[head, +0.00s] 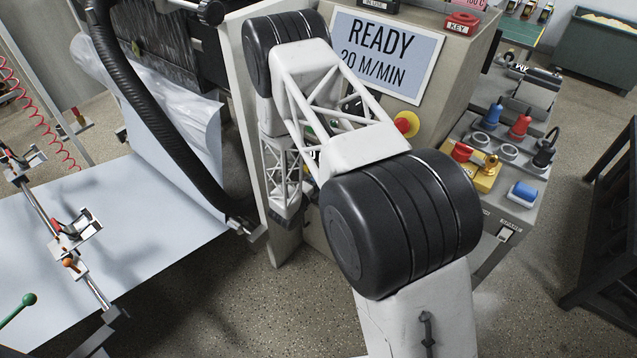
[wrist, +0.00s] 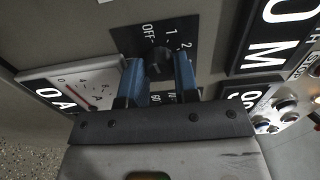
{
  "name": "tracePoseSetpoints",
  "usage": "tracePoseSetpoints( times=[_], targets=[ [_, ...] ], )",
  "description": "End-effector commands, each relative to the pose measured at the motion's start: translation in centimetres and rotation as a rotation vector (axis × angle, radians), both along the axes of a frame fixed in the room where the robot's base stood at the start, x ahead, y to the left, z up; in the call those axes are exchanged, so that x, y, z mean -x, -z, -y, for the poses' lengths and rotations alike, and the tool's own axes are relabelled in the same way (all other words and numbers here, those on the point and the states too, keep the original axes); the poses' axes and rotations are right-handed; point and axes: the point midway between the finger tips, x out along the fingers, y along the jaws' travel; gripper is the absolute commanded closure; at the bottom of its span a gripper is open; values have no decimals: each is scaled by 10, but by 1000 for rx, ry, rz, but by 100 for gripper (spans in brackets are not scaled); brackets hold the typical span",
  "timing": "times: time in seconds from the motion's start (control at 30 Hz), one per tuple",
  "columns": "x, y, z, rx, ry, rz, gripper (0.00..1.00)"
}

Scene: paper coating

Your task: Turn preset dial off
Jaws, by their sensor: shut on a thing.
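The preset dial (wrist: 158,64) is a dark round knob on a black plate marked OFF, 1, 2 in the wrist view. My gripper (wrist: 158,72) has two blue fingers, one on each side of the knob, and is shut on it. The knob's pointer is hard to make out, so I cannot tell which mark it is set to. The lower part of the plate is partly hidden behind the gripper. In the head view my arm covers the dial and the gripper.
An analogue meter (wrist: 85,90) sits left of the dial. Large lettered labels (wrist: 275,35) and several small buttons lie to the right. In the head view a READY screen (head: 387,50), a red emergency button (head: 406,124) and a shelf of coloured plugs (head: 500,150) stand near my arm.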

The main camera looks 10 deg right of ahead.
Motion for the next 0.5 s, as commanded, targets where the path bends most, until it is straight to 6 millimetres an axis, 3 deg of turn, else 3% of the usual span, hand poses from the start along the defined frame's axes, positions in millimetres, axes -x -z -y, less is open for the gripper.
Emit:
tracePoseSetpoints(
  times=[0.07,0.1,0.17,0.5],
  targets=[
    [0,0,0,0,-1,0,95],
    [0,0,0,0,-1,0,70],
    [0,0,0,0,0,0,61],
    [1,0,-1,-1,0,1,61]
  ],
)
